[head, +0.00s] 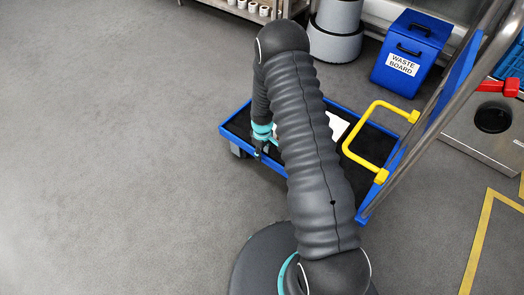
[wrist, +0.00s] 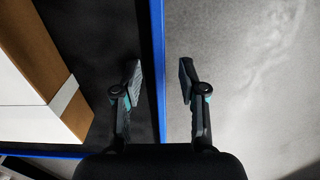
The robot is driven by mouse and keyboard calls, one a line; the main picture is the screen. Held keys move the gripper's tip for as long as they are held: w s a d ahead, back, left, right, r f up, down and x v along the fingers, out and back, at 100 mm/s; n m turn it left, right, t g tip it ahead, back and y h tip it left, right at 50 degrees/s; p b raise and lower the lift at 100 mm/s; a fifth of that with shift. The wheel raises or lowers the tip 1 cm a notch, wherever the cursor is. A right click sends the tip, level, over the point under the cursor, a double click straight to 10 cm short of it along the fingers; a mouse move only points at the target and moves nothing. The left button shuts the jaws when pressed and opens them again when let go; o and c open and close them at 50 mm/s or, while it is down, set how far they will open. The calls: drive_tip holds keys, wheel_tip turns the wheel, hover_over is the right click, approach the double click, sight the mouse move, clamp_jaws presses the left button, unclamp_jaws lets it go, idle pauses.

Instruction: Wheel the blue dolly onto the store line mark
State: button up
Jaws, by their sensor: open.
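The blue dolly (head: 379,128) stands on the grey floor, with a black deck, a blue rim and an upright blue and metal frame at its right side. A yellow handle (head: 375,108) juts from that frame over the deck. My gripper (head: 262,150) is at the left edge of the dolly, partly hidden by my arm. In the wrist view my gripper (wrist: 162,78) is open, its fingers on either side of the blue rim (wrist: 157,50), with gaps visible. A yellow floor marking (head: 480,235) shows at the right; I cannot tell if it is the store line mark.
A brown and white box (wrist: 40,60) lies on the deck. A blue waste board bin (head: 412,50) and a grey round container (head: 336,30) stand behind. A metal cabinet (head: 480,130) is at the right. The floor at the left is clear.

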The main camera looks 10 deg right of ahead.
clamp_jaws()
drive_tip(key=shift+s, duration=0.1)
drive_tip(key=s+d+b, duration=0.1)
drive_tip(key=s+d, duration=1.2)
drive_tip(key=s, duration=0.4)
drive_tip(key=shift+s, duration=0.35)
drive_tip(key=shift+d, duration=0.1)
